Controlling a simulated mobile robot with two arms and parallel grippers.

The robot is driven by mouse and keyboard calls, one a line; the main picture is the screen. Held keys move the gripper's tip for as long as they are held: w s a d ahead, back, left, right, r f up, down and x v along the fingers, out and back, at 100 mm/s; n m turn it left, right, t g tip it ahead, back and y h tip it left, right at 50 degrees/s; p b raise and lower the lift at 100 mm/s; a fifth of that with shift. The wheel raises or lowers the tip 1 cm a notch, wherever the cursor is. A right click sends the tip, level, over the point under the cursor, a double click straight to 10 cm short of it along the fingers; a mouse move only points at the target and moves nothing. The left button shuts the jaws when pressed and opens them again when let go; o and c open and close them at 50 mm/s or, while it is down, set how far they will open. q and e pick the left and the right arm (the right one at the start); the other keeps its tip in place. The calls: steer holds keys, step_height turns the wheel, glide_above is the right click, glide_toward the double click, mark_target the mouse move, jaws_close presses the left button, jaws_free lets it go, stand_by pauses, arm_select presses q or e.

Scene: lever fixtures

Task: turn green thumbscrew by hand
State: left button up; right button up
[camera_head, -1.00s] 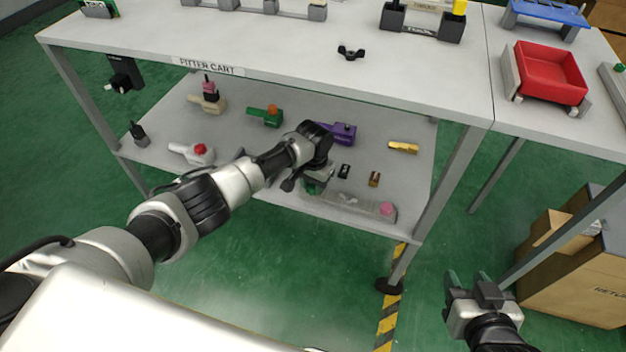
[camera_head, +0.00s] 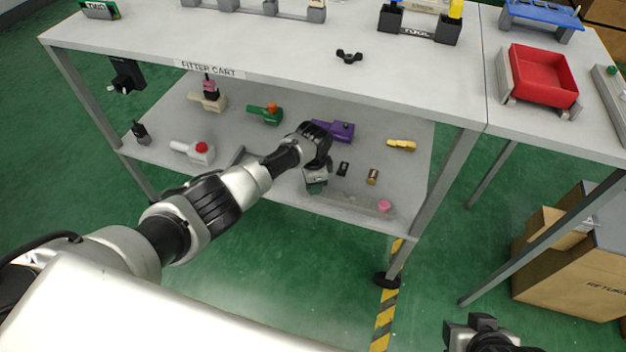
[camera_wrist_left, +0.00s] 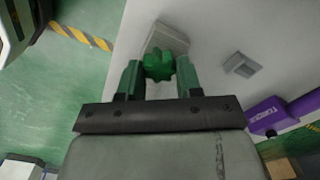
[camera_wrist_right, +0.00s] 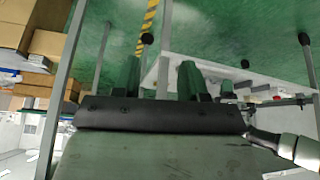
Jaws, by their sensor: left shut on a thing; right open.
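The green thumbscrew (camera_wrist_left: 159,66) shows in the left wrist view as a lobed green knob in front of a pale grey block (camera_wrist_left: 165,41). My left gripper (camera_wrist_left: 158,72) is shut on the knob, with one green finger on each side of it. In the head view my left gripper (camera_head: 315,182) is at the front of the cart's lower shelf, and its wrist hides the thumbscrew there. My right gripper (camera_wrist_right: 157,80) is open and empty, with its fingers apart, away from the shelf; in the head view only its top shows at the bottom edge (camera_head: 478,325).
On the lower shelf (camera_head: 240,140) are a purple fixture (camera_head: 335,130), a green fixture with an orange knob (camera_head: 266,114), a white fixture with a red knob (camera_head: 196,151), a yellow piece (camera_head: 401,145) and a pink knob (camera_head: 384,206). Cart legs (camera_head: 443,180) and the tabletop (camera_head: 300,60) bound the space.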

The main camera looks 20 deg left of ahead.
arm_select(q)
steer(key=m, duration=0.2)
steer(key=shift+m, duration=0.4)
steer(key=shift+d+m, duration=0.1)
steer(key=shift+m, duration=1.8)
arm_select(e)
steer(key=shift+s+d+f+g, duration=0.15)
steer(key=shift+s+d+g, duration=0.1)
steer(key=shift+s+g, duration=0.35)
steer(key=shift+s, duration=0.2)
arm_select(q)
steer(key=o, duration=0.9)
step_height(320, 180, up, 5)
steer(key=p, duration=0.2)
steer(key=shift+p, duration=0.4)
steer(key=shift+s+r, duration=0.1)
steer(key=shift+r, duration=0.7)
step_height(320, 180, up, 4)
steer(key=shift+r+p, duration=0.15)
steer(key=shift+p, duration=0.75)
arm_select(e)
steer(key=shift+g, duration=0.6)
steer(key=x, duration=0.2)
steer(key=s+x, duration=0.1)
steer(key=x, duration=0.2)
steer(key=shift+d+f, duration=0.1)
steer(key=shift+d, duration=0.1)
